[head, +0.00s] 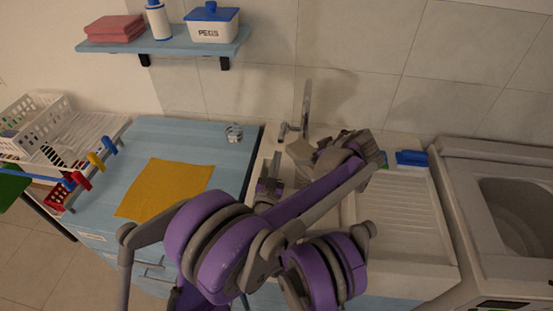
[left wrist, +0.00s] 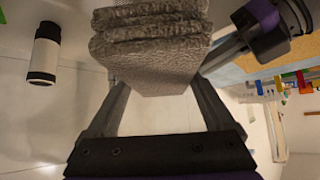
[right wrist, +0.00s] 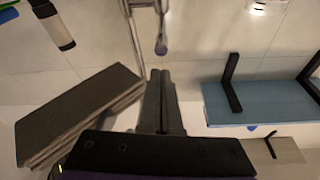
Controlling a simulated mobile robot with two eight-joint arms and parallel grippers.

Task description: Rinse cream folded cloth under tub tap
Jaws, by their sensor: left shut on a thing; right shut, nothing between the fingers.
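The folded cloth (left wrist: 150,50), grey-brown in this light, is in layers between the fingers of my left gripper (left wrist: 158,88), which is shut on it. In the head view the cloth (head: 299,151) shows as a small slab near the tap (head: 306,105); my left arm hides part of it. In the right wrist view the cloth (right wrist: 75,115) is left of my right gripper (right wrist: 158,85), which is shut and empty, its fingers pointing towards the tap (right wrist: 160,42). I cannot tell whether water runs. The tub is mostly hidden under my arms.
A ribbed draining board (head: 395,205) lies right of the tub, with a blue sponge-like block (head: 411,158) behind it. A blue counter (head: 190,140) with a yellow cloth (head: 165,187) is at left. A shelf (head: 165,42) hangs above. A dark-and-white bottle (left wrist: 44,55) is near.

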